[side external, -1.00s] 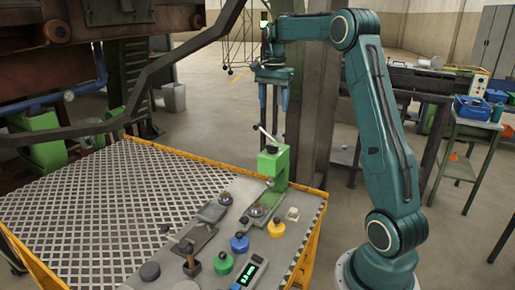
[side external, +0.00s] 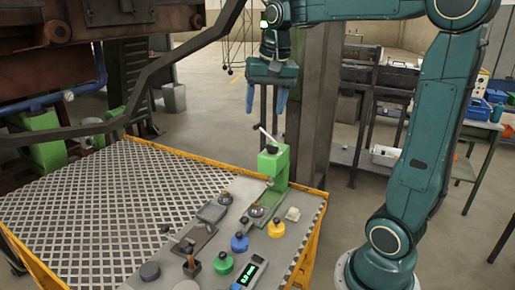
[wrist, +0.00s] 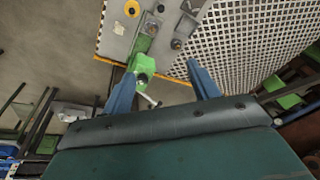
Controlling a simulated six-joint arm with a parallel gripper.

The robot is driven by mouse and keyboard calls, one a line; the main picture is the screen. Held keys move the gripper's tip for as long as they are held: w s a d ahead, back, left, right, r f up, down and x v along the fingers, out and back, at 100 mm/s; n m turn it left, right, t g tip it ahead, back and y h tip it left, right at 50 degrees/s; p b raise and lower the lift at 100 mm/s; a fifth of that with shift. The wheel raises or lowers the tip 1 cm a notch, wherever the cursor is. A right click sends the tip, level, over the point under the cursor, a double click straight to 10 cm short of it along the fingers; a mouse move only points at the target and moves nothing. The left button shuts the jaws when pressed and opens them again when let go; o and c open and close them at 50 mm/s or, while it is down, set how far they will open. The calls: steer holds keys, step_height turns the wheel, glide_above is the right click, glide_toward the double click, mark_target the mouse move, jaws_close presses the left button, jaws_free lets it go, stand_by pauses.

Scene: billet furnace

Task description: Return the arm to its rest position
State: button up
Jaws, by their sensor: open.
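My gripper (side external: 266,101) is open and empty, pointing down in the air above and behind the green lever press (side external: 272,165) in the side view. In the wrist view the two blue fingers of my gripper (wrist: 163,88) stand apart, with the green press (wrist: 141,66) showing between them, near the left finger. My gripper touches nothing that I can see. The press stands at the far right corner of the workbench (side external: 95,225), its lever tilted up to the left.
On the bench are a yellow knob (side external: 275,229), a blue knob (side external: 239,241), a green knob (side external: 223,263) and a handheld meter (side external: 250,272). A dark post (side external: 316,110) stands close to the right of my gripper. A dark handrail (side external: 190,47) slopes at left. Open floor (side external: 205,110) lies behind.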

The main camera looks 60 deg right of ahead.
steer(key=s+a+f+n+t+y, duration=0.1)
steer(key=s+a+f+n+t, duration=0.2)
steer(key=s+a+f+n, duration=0.3)
steer(key=s+a+n, duration=0.4)
steer(key=s+a, duration=0.2)
steer(key=s, duration=0.3)
steer(key=shift+a+f, duration=0.2)
steer(key=shift+a, duration=0.2)
